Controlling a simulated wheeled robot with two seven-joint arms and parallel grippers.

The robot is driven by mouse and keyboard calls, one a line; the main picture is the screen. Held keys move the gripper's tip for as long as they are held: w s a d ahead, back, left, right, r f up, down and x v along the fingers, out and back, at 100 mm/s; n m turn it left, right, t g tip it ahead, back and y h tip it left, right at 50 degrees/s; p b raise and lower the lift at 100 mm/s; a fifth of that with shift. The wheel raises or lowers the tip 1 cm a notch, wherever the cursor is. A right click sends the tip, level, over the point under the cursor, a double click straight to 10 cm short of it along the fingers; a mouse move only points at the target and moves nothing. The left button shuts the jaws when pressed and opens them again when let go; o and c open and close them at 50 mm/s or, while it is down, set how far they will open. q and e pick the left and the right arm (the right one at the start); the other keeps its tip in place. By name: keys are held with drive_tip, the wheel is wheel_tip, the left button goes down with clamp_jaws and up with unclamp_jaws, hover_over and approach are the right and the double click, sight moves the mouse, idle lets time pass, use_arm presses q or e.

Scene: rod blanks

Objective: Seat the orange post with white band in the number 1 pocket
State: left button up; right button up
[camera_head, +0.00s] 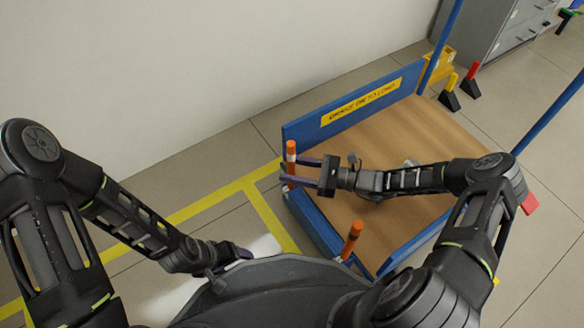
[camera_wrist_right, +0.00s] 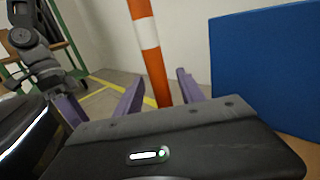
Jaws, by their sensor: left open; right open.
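The orange post with white band (camera_head: 291,152) stands upright at the far left corner of the blue-edged cart. It also shows in the right wrist view (camera_wrist_right: 150,45), where its lower end is hidden. My right gripper (camera_head: 288,168) is open, with its purple fingers level with the post. In the right wrist view the post appears in the gap between the fingertips (camera_wrist_right: 158,90); I cannot tell whether they touch it. My left gripper (camera_head: 240,252) is open and low at the left, partly hidden by my body, well away from the post. I see no number 1 pocket.
A second orange post (camera_head: 351,240) stands at the cart's near left corner. The cart's brown deck (camera_head: 440,130) is mostly bare. A blue end board (camera_head: 350,105) with a yellow label and blue poles (camera_head: 548,110) border it. Yellow tape (camera_head: 215,197) marks the floor.

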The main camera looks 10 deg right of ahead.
drive_tip(key=p+v, duration=0.2)
drive_tip(key=v, duration=0.4)
drive_tip(key=shift+d+r, duration=0.1)
drive_tip(key=shift+d, duration=0.25)
drive_tip(key=shift+s+d, duration=0.3)
drive_tip(key=shift+d, duration=0.15)
